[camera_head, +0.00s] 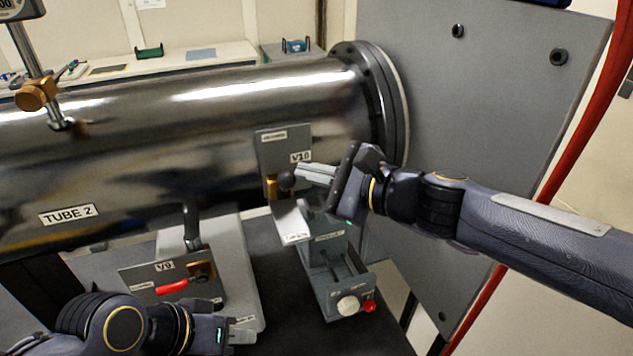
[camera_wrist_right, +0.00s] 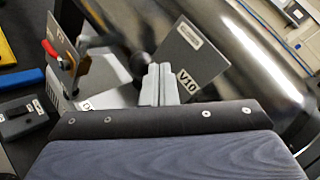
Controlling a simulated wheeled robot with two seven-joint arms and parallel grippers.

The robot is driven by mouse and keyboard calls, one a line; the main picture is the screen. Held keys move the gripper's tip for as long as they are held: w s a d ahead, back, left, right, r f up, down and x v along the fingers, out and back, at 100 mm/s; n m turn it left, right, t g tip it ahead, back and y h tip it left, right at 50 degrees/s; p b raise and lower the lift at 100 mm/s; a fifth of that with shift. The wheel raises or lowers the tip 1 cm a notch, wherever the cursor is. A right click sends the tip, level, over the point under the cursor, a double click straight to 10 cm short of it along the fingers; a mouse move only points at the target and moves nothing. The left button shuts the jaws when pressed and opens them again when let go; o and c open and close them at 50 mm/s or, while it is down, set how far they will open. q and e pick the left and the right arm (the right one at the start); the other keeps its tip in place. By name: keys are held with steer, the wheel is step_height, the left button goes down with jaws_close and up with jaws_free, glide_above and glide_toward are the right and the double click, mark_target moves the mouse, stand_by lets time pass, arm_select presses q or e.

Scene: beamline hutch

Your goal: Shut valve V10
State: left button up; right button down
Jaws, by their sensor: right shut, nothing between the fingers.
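Valve V10 has a grey plate (camera_head: 270,150) with a V10 label, mounted in front of the steel tube. It shows a brass part (camera_head: 271,188) and a dark ball knob (camera_head: 287,181) at the plate's lower edge. My right gripper (camera_head: 313,173) comes in from the right, shut and empty, its fingertips close to the knob. In the right wrist view the shut fingers (camera_wrist_right: 155,84) cover part of the plate (camera_wrist_right: 188,50), and the dark knob (camera_wrist_right: 139,66) is just beyond them; contact cannot be told. My left gripper (camera_head: 243,336) is low at the front; its opening is unclear.
Valve V9 (camera_head: 164,266) with a red handle (camera_head: 173,287) stands at lower left. A grey device (camera_head: 325,277) with white and red knobs sits below V10. The TUBE 2 pipe (camera_head: 130,160) spans behind. A large grey panel (camera_head: 470,110) and red hose (camera_head: 590,110) are at right.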

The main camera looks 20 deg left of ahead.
arm_select(q)
steer(key=shift+w+a+r, duration=0.2)
steer(key=shift+w+a, duration=0.05)
steer(key=shift+w, duration=0.15)
arm_select(e)
steer(key=shift+w+a+r, duration=0.3)
steer(key=shift+w, duration=0.15)
steer(key=shift+w+a+r, duration=0.25)
steer(key=shift+w, duration=0.15)
stand_by(0.4)
